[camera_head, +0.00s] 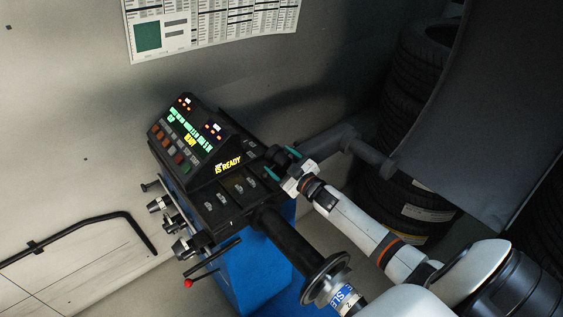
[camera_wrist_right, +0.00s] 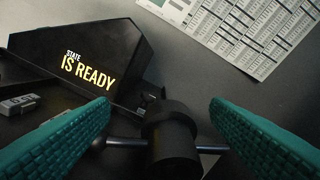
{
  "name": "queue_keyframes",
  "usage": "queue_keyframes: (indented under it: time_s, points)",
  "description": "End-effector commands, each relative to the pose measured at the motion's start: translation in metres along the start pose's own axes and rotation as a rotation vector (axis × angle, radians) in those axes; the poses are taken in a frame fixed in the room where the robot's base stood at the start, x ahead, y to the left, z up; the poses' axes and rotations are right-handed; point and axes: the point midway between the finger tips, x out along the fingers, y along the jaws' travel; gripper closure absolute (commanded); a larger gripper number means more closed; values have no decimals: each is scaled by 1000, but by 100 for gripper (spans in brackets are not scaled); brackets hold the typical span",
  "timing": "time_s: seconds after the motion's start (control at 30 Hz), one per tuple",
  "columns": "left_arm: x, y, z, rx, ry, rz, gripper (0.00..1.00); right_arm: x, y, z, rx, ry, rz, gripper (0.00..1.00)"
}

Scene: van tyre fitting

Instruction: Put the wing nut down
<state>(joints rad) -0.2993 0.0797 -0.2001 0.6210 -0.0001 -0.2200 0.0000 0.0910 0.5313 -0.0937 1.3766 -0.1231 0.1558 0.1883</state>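The wing nut (camera_wrist_right: 172,140) is a black hub with thin metal bars out to both sides. In the right wrist view it is upright between my right gripper's teal fingers (camera_wrist_right: 160,125). The fingers are wide apart and the hub touches neither; the bar ends come close to or pass behind them. In the head view my right gripper (camera_head: 283,163) is at the right end of the balancer's top, with a dark shape between its fingertips. What lies under the hub is hidden. My left gripper is not in view.
The balancer display (camera_head: 190,135) reads "IS READY". Small weights lie in the black tray (camera_head: 225,203). The shaft with a round flange (camera_head: 325,279) reaches toward the bottom. Stacked tyres (camera_head: 415,75) and a grey hood (camera_head: 500,110) are at right. A wall chart (camera_head: 215,22) hangs behind.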

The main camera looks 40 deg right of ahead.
Motion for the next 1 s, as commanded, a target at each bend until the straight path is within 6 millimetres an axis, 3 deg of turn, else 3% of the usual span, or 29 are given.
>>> queue_keyframes:
  time_s: [0.37, 0.8, 1.0]
  points:
    - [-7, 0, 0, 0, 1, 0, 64, -2, -4, 7, 0, 1, 1, 29]
    - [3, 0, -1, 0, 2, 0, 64, -90, -2, 4, 0, 2, 2, 29]
    - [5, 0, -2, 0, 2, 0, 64, -114, -2, 5, 1, 1, 1, 29]
